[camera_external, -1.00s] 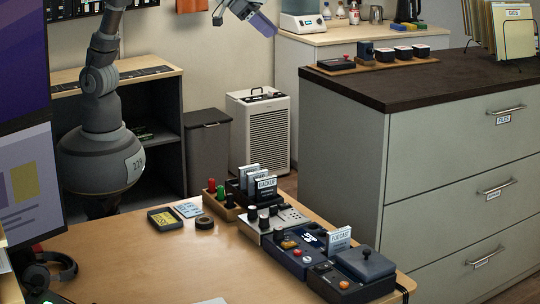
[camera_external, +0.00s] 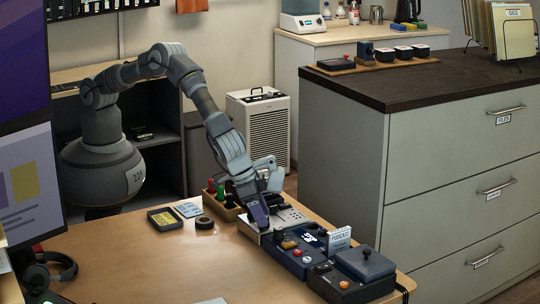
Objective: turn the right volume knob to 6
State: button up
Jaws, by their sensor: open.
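Several small control units stand in a row along the right edge of the wooden desk. The silver-topped mixer unit (camera_external: 291,217) is at the back of this row and carried dark knobs in the earlier view. My gripper (camera_external: 259,216) is open and low over its left part, with a purple finger pointing down. The gripper and wrist hide most of the mixer's knobs, so I cannot tell which is the right volume knob or what it points at. I cannot tell whether the fingers touch a knob.
A dark blue unit (camera_external: 300,256) with knobs and an orange button is just in front. A tape roll (camera_external: 204,222) and headphones (camera_external: 50,269) lie left. The middle of the desk (camera_external: 180,270) is clear.

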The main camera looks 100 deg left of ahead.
jog(key=shift+w+f, duration=0.15)
jog(key=shift+f, duration=0.15)
jog(key=shift+c, duration=0.2)
grip_shut()
